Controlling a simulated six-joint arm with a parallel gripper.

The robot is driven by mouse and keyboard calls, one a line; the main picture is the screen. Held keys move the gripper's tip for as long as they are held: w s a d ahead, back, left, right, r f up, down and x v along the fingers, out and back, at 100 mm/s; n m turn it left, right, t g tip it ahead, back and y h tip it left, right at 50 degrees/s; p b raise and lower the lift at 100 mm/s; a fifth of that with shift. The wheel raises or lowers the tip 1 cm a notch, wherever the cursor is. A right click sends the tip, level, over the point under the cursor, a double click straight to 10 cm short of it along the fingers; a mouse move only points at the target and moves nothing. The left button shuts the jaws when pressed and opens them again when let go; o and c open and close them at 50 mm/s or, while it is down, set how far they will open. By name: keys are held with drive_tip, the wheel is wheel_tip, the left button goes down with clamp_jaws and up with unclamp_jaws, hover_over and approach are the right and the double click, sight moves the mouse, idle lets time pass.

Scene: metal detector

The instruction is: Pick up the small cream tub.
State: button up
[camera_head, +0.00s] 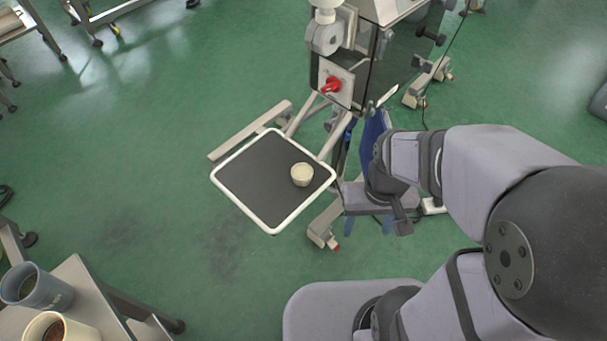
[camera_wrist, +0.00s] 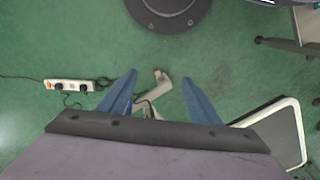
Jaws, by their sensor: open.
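The small cream tub (camera_head: 302,175) stands upright on the right part of a black tray with a white rim (camera_head: 240,205) in the head view. My gripper (camera_head: 370,226) is to the right of the tray in that view, pointing down, with its blue fingers partly hidden by my wrist. In the wrist view my gripper (camera_wrist: 160,88) has its two blue fingers spread apart with nothing between them. The tray's edge shows at the right of the wrist view (camera_wrist: 298,135), and the tub is not seen there.
A metal detector machine (camera_head: 350,60) with a red knob stands behind the tray on a wheeled frame. A table (camera_head: 95,290) at the lower left holds a blue-grey cup (camera_head: 40,288) and a cream cup (camera_head: 62,328). A power strip (camera_wrist: 78,85) lies on the green floor.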

drive_tip(key=shift+r, duration=0.1)
idle(0.3)
wheel_tip(320, 180, up, 13)
drive_tip(key=n+t+p, duration=0.1)
drive_tip(key=n+p, duration=0.2)
drive_tip(key=p, duration=1.5)
hover_over(302, 172)
drive_tip(key=s, duration=0.2)
drive_tip(key=shift+w+d, duration=0.15)
drive_tip(key=shift+w, duration=0.05)
drive_tip(key=shift+w+m, duration=0.25)
drive_tip(key=shift+m, duration=0.05)
drive_tip(key=shift+w+f, duration=0.15)
drive_tip(key=shift+f, duration=1.05)
drive_tip(key=shift+w+f, duration=0.2)
drive_tip(key=shift+f, duration=1)
drive_tip(key=shift+w+f, duration=0.15)
drive_tip(key=shift+f, duration=1.05)
